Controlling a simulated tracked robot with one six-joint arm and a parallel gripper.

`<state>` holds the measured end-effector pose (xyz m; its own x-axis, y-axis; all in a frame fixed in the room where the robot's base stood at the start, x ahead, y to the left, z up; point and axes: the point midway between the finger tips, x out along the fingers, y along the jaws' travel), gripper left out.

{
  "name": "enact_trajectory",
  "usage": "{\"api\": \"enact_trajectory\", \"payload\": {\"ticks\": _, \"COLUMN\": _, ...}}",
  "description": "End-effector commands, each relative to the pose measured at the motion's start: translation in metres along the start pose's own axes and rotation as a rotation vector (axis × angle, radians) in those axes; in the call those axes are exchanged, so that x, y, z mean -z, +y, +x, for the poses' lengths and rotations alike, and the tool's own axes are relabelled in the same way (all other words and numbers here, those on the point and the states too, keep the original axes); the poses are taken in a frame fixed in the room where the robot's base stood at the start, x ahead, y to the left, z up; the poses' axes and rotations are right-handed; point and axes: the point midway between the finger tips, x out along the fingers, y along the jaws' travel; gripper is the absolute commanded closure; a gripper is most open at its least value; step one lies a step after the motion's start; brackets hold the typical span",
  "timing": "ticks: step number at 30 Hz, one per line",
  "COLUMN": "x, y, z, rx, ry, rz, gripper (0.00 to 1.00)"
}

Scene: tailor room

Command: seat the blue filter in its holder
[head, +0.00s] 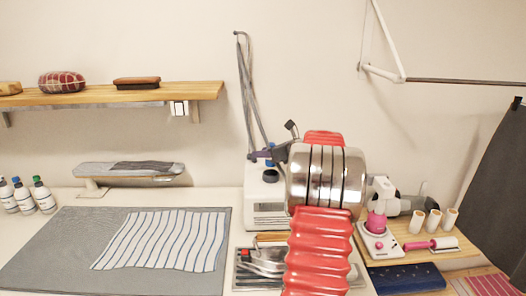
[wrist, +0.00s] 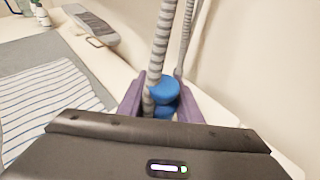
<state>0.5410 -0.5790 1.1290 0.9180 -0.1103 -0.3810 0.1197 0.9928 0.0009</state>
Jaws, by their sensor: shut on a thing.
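The blue filter (wrist: 165,90) is a rounded blue piece between the purple fingers of my gripper (wrist: 160,92) in the wrist view. My gripper is shut on it. In the head view my gripper (head: 266,156) is above the top of the white steam unit (head: 265,212), and a small bit of blue shows at the fingers. A dark round fitting (head: 270,175) sits on the unit's top just below; it may be the holder. I cannot tell whether the filter touches it. A grey ribbed hose partly covers the filter in the wrist view.
Grey hoses (head: 250,90) rise beside my gripper from the unit. An ironing mat with striped cloth (head: 160,240) lies left, with several bottles (head: 24,196) beyond. A wooden board (head: 415,250) with a pink device and spools is right. A wall shelf (head: 100,95) is at upper left.

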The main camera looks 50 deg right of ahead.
Motion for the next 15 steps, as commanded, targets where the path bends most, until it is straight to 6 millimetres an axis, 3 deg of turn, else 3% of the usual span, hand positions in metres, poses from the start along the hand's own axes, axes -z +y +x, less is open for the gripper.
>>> {"api": "enact_trajectory", "payload": {"ticks": 15, "x": 0.037, "y": -0.001, "z": 0.015, "rx": 0.002, "ry": 0.000, "rz": 0.001, "gripper": 0.92}}
